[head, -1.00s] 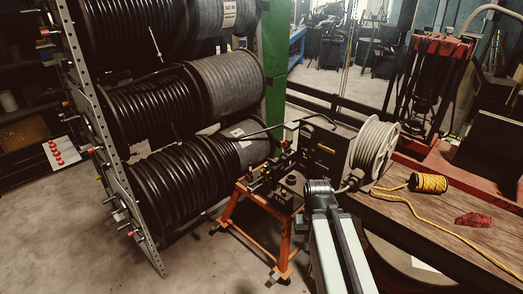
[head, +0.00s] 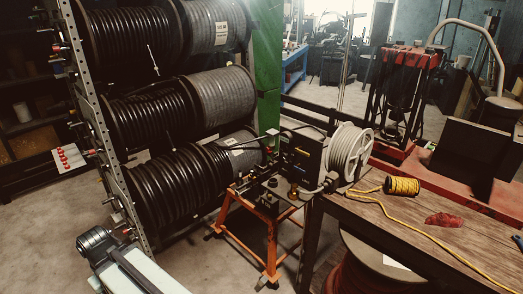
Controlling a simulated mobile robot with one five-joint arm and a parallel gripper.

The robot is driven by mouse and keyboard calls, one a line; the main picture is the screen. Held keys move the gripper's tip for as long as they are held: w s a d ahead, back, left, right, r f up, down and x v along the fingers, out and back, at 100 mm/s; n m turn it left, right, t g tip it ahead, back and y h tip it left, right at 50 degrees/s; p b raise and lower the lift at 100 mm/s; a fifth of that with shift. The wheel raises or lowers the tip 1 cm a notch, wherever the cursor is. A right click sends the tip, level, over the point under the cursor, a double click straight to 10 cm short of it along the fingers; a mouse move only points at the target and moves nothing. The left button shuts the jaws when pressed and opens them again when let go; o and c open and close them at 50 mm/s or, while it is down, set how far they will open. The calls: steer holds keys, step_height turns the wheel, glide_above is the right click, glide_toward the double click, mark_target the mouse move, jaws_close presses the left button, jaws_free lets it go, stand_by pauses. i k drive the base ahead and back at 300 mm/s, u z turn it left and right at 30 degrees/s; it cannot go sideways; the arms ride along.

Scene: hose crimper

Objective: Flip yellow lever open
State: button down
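I cannot make out a yellow lever for certain. A dark hose-working machine (head: 305,150) with a small yellowish mark on its face stands in the middle, on and beside an orange-legged stand (head: 271,235). Fittings and small dark parts (head: 262,187) sit on the stand's top; they are too small to tell apart. My arm reaches in from the lower left, with a dark round joint at its far end, in front of the hose rack's foot and well left of the machine. My gripper's fingers do not show.
A rack of black hose reels (head: 150,120) fills the left, with small coloured handles along its metal upright (head: 100,135). A white hose reel (head: 350,150) is right of the machine. A wooden bench (head: 400,217) carries a yellow cord spool (head: 402,186) and a red cloth (head: 444,220). Floor before the stand is clear.

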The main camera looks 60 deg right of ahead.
mark_target(297, 149)
steer(key=u, duration=0.2)
steer(key=i, duration=1)
steer(key=z, duration=0.1)
